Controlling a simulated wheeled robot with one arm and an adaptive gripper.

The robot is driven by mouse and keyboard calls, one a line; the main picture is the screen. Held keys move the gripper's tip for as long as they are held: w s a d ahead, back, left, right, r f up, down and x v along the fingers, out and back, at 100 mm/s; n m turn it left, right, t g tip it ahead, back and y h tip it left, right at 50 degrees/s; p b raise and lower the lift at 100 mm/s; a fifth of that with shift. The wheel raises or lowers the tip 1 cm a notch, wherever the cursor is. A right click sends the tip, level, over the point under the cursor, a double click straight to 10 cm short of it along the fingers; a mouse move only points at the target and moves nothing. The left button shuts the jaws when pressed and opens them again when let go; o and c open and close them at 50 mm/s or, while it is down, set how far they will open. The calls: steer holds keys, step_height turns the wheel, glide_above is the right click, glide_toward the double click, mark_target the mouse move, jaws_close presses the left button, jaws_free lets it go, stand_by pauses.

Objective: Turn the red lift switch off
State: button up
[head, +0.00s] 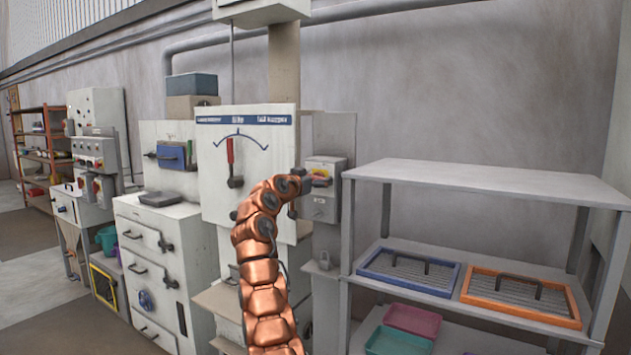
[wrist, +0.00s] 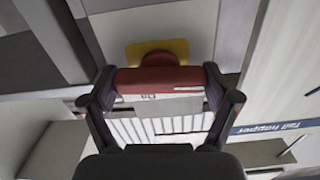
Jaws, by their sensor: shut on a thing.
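The red lift switch (wrist: 160,79) is a red handle on a yellow plate (wrist: 178,48), mounted on a grey box. In the wrist view my gripper (wrist: 158,84) has one finger at each end of the red handle and is shut on it. In the head view my gripper (head: 306,183) reaches the front of the grey switch box (head: 323,203), right of the dial panel. There the gripper partly hides the switch, so its exact angle is hard to tell.
The white dial panel (head: 270,170) with a red lever (head: 231,155) stands close left of my arm. A grey shelf (head: 490,181) with blue-framed (head: 372,262) and orange-framed (head: 575,308) trays stands close right. White cabinets (head: 140,225) are at left.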

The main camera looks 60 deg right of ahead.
steer(key=shift+n+b, duration=0.6)
steer(key=shift+b, duration=0.05)
steer(key=o, duration=0.9)
steer(key=shift+a, duration=0.1)
steer(key=shift+s+a, duration=0.15)
steer(key=shift+a, duration=3.4)
steer(key=shift+a, duration=0.1)
